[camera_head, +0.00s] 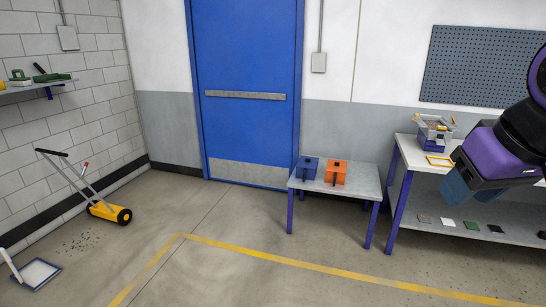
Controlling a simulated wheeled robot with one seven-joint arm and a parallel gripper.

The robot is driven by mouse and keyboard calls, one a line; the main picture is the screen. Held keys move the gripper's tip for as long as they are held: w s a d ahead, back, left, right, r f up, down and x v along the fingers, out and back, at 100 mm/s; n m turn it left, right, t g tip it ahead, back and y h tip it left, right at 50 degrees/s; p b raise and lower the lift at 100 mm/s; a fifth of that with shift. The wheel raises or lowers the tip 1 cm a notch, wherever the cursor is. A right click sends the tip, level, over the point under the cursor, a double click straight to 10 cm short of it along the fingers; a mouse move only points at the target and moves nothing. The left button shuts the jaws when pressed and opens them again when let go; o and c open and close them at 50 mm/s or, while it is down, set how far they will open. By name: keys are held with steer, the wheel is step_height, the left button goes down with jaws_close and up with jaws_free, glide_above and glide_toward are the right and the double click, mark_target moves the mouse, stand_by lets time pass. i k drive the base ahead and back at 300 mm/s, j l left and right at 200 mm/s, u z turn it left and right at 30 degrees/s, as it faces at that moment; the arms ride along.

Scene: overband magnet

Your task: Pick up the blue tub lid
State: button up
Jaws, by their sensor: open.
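A small blue tub (306,173) stands on the left part of a low grey table with purple legs (350,185). Its blue lid (309,162) appears to lie on its top, though lid and tub are hard to tell apart at this size. A dark upright piece shows at the tub.
A workbench (405,150) on the right carries a small machine and has several flat plates on its lower shelf. A yellow wheeled tool (106,211) stands at left. A blue door (248,80) is behind. The floor before the low table is clear, crossed by a yellow line (265,255).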

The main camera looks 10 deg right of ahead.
mark_target(305, 162)
steer(key=i, duration=3.5)
steer(key=i+u, duration=0.15)
steer(key=i, duration=0.4)
steer(key=i+l+u, duration=0.1)
steer(key=i, duration=0.45)
